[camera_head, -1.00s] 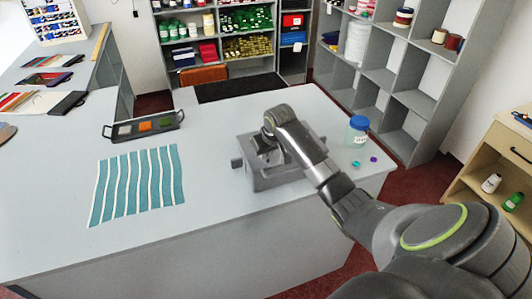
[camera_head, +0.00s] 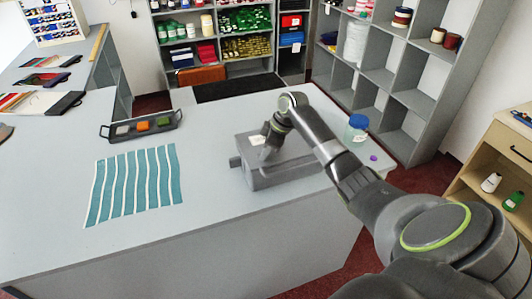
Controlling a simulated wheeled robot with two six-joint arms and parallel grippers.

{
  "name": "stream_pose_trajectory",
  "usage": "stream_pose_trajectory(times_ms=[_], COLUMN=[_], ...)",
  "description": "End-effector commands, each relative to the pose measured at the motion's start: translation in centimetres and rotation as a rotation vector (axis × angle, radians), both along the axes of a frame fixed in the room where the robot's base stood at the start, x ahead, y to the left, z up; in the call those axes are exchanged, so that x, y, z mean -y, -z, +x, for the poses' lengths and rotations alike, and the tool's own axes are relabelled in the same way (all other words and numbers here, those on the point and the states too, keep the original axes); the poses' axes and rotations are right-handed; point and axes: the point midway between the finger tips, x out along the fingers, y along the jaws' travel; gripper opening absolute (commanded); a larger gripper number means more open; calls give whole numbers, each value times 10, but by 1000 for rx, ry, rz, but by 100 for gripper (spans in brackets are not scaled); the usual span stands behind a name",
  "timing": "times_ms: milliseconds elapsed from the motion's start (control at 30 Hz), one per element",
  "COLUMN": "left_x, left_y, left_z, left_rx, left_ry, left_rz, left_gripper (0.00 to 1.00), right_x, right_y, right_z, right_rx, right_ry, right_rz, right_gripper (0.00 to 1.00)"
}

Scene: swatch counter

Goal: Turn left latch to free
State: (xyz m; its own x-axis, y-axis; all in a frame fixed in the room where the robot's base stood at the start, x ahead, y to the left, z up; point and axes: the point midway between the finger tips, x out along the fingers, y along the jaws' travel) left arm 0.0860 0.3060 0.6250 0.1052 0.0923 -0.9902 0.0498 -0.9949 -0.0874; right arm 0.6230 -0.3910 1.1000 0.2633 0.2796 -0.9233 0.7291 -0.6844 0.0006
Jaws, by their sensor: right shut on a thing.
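A grey box-shaped fixture (camera_head: 290,175) stands on the counter, with a small block (camera_head: 236,161) sticking out of its left side. My right gripper (camera_head: 265,153) is at the upper left part of the fixture, tilted down to the left. It is shut on a small part there, which seems to be the left latch. The fingers hide this part, so its angle cannot be read. A pale patch (camera_head: 257,140) shows on the fixture just left of the gripper. My forearm covers some of the fixture's right side. My left gripper is not in view.
A striped teal cloth (camera_head: 135,185) and a dark tray with coloured pieces (camera_head: 141,127) lie to the left. A blue-lidded jar (camera_head: 356,130) and a purple bit (camera_head: 374,158) are right, near my arm. The counter between cloth and fixture is clear.

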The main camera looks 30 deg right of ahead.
Motion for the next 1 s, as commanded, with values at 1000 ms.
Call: stream_pose_trajectory(times_ms=[1000], left_x=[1], left_y=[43], left_z=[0], left_rx=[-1], left_ry=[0], left_rz=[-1], left_gripper=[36], right_x=[1], right_y=[2], right_z=[2], right_rx=[-5], right_ry=[-534], right_rz=[1], right_gripper=[0])
